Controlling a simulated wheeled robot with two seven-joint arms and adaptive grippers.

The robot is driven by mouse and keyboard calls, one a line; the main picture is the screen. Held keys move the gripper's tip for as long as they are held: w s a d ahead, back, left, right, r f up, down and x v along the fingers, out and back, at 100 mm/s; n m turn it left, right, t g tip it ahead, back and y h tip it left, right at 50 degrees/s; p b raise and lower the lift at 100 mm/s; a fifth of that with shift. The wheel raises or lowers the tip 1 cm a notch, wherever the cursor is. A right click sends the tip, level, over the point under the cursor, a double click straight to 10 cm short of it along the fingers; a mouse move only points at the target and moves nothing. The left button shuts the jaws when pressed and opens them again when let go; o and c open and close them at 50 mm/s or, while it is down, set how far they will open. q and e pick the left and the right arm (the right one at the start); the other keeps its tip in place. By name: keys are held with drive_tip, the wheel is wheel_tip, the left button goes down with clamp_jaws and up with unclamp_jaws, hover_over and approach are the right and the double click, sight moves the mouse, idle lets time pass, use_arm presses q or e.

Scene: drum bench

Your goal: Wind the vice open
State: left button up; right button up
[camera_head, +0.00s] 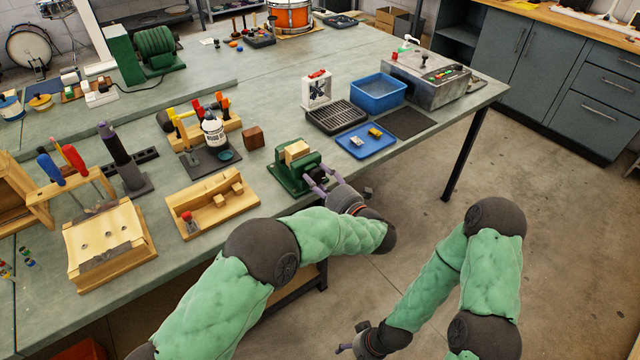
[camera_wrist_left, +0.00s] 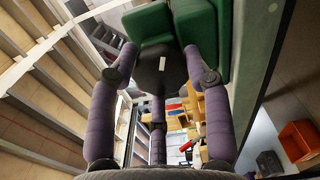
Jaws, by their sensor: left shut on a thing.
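The green vice (camera_head: 290,181) sits at the front edge of the bench, with a light wooden block (camera_head: 298,151) at its jaws. My left gripper (camera_head: 318,183) is at the vice's front side, over the bench edge. In the left wrist view its purple fingers reach around a dark round handle part (camera_wrist_left: 159,72) with a small pale mark, in front of the green vice body (camera_wrist_left: 205,28). The gripper is shut on this part. My right gripper (camera_head: 346,346) hangs low over the floor, away from the bench; its fingers are too small to read.
A blue tray (camera_head: 378,146) with small parts, a black grate (camera_head: 336,115) and a blue bin (camera_head: 379,92) stand right of the vice. A wooden fixture (camera_head: 214,203) and a brown cube (camera_head: 253,137) lie left of it. The floor in front is open.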

use_arm(q)
drive_tip(key=n, duration=0.3)
drive_tip(key=shift+w+a+r+n, duration=0.1)
drive_tip(key=shift+a+n, duration=0.1)
drive_tip(key=shift+n, duration=2)
drive_tip(key=o, duration=1.2)
drive_tip(key=shift+c, duration=0.2)
drive_tip(key=shift+d, duration=0.1)
drive_tip(key=v, duration=0.7)
drive_tip(key=shift+s, duration=0.2)
drive_tip(key=shift+d, duration=0.1)
